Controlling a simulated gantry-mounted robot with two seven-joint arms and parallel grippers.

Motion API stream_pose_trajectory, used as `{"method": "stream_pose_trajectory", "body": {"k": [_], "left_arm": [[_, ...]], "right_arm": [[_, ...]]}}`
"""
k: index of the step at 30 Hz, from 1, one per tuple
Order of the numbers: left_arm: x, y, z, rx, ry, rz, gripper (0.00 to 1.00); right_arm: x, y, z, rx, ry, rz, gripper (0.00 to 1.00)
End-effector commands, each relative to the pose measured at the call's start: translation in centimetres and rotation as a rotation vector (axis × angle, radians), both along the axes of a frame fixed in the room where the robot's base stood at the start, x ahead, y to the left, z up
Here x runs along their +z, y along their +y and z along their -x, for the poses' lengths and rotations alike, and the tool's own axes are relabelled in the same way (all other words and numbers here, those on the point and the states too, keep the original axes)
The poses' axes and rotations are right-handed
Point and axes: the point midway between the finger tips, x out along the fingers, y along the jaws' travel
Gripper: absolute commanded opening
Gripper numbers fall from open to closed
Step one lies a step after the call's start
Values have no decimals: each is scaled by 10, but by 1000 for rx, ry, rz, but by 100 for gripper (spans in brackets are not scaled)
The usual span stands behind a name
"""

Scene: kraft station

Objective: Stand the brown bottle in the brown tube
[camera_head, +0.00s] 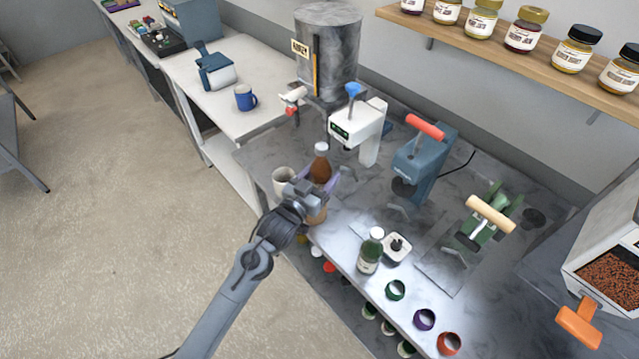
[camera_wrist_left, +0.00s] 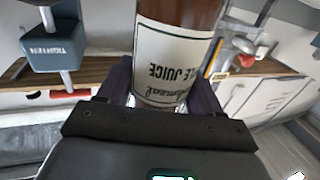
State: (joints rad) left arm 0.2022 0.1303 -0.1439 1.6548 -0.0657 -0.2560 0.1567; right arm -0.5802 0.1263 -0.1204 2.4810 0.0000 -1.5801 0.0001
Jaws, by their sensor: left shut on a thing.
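The brown bottle (camera_head: 320,170), with a white cap, stands roughly upright in my left gripper (camera_head: 318,188) near the front left of the grey bench. In the left wrist view the brown bottle (camera_wrist_left: 180,20) shows a white juice label between the dark fingers of my left gripper (camera_wrist_left: 165,88), which is shut on it. A small tan-brown piece (camera_head: 317,216) shows just below the gripper; it looks like the brown tube, but the gripper and arm hide most of it. I cannot tell whether the bottle's base is inside it. My right gripper is not in view.
A cream cup (camera_head: 283,176) stands left of the bottle. A green bottle (camera_head: 370,252) stands to the right, with green (camera_head: 396,290), purple (camera_head: 424,319) and orange (camera_head: 449,343) rings along the front edge. A white device (camera_head: 360,130) and a blue press (camera_head: 424,165) stand behind.

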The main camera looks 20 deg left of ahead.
Motion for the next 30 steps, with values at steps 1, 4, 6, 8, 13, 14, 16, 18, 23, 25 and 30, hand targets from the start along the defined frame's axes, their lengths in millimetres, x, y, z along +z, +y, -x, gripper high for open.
{"method": "stream_pose_trajectory", "body": {"k": [1,4,6,8,13,14,16,18,23,25,30], "left_arm": [[11,1,-6,-5,-2,4,9],[13,4,-14,-15,-2,11,9],[12,4,-17,-21,-1,14,9],[10,4,-19,-24,-1,16,9],[3,5,-20,-25,0,17,9],[2,5,-20,-25,0,17,9],[-2,5,-20,-25,0,17,9],[-6,5,-19,-24,0,17,9],[-18,5,-19,-24,-1,18,9],[-24,5,-19,-24,-1,18,9],[-37,5,-19,-24,0,17,9]], "right_arm": [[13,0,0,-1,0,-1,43],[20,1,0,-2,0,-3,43],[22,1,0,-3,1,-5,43],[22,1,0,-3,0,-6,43],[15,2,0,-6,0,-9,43],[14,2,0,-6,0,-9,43],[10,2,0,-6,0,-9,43],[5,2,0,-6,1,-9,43],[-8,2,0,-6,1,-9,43],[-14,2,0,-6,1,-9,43],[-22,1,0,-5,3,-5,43]]}}
